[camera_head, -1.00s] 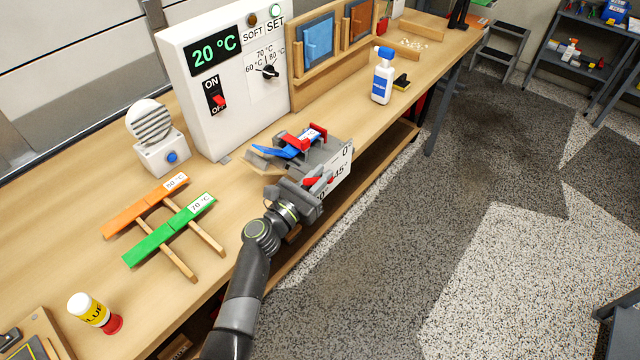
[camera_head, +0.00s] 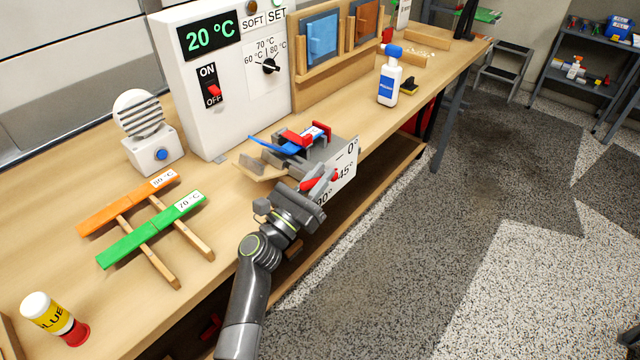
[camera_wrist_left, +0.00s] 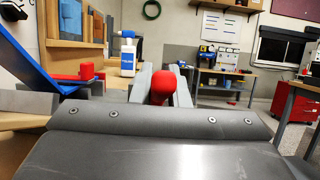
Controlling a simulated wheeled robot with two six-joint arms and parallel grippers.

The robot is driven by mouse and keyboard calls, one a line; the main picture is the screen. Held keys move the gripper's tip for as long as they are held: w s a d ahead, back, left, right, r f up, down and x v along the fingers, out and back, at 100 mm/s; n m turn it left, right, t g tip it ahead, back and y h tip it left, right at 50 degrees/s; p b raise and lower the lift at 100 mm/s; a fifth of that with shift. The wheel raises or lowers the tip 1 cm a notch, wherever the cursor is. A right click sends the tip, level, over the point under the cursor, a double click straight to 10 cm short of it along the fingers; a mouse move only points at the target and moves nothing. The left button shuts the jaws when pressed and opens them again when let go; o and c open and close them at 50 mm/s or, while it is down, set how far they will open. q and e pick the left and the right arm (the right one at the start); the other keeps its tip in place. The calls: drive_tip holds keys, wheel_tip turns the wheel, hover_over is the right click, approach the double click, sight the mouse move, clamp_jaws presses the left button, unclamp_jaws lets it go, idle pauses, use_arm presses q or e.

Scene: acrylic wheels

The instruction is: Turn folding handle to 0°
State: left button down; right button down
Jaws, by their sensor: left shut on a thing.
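The bending jig (camera_head: 327,152) sits at the bench's front edge. Its white side plate (camera_head: 346,170) is marked 0°, 45° and 90°. The red folding handle (camera_head: 309,184) is at the jig's near side, beside this plate; its exact angle is hard to read. My left gripper (camera_head: 318,183) is shut on the handle, and the wrist view shows the red knob (camera_wrist_left: 163,86) between the two grey fingers. A blue strip (camera_head: 273,146) and red clamp parts (camera_head: 296,138) lie on top of the jig. My right gripper is not in view.
A white heater box (camera_head: 215,75) reading 20 °C stands behind the jig. Green (camera_head: 150,230) and orange (camera_head: 128,204) wooden-legged pieces lie to the left, with a glue bottle (camera_head: 54,318) in front. A white-and-blue bottle (camera_head: 389,80) stands to the right.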

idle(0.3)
use_arm(q)
drive_tip(key=c, duration=1.4)
unclamp_jaws()
drive_tip(key=b+v, duration=0.1)
drive_tip(key=v, duration=0.6)
drive_tip(key=shift+s+a+b, duration=0.2)
drive_tip(key=shift+b, duration=0.15)
drive_tip(key=shift+f, duration=0.1)
